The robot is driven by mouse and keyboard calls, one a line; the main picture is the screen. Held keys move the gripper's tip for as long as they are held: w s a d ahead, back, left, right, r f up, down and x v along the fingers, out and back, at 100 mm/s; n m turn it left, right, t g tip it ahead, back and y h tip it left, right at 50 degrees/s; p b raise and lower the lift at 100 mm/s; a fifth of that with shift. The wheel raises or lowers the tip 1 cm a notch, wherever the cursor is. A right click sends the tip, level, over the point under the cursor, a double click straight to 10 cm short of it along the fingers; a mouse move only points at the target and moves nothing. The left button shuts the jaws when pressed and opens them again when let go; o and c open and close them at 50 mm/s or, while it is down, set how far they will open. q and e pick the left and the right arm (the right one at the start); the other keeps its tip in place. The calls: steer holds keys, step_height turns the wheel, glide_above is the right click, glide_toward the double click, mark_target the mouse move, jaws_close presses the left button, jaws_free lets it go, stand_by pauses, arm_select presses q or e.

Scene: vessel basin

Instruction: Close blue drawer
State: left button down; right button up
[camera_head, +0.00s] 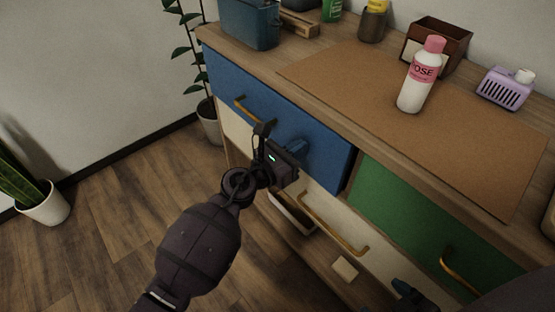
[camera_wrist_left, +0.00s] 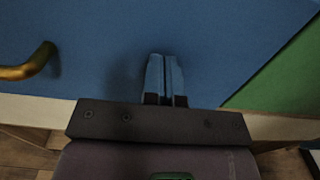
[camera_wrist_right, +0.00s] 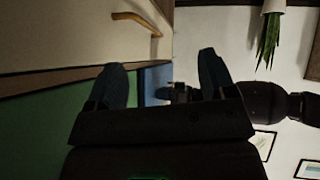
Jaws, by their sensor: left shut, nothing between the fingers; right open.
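The blue drawer (camera_head: 325,155) is at the upper left of the cabinet, with a brass handle (camera_head: 250,108) on its front. Its right edge seems to stand slightly proud of the green drawer; exactly how far it is out I cannot tell. My left gripper (camera_head: 300,147) is shut and empty, its fingertips at or very near the blue front, right of the handle. In the left wrist view the closed fingers (camera_wrist_left: 165,60) point at the blue surface; contact is unclear. My right gripper (camera_wrist_right: 163,75) is open and empty; only a bit of it shows at the head view's bottom.
The green drawer (camera_head: 400,205) adjoins on the right. A cream drawer with a brass handle (camera_head: 330,222) is below. On the top stand a white bottle with a pink cap (camera_head: 418,85), a brown box (camera_head: 440,40), a purple basket (camera_head: 503,90) and a blue bin (camera_head: 248,25).

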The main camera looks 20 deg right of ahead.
arm_select(q)
steer(key=shift+x, duration=0.9)
steer(key=shift+r, duration=0.35)
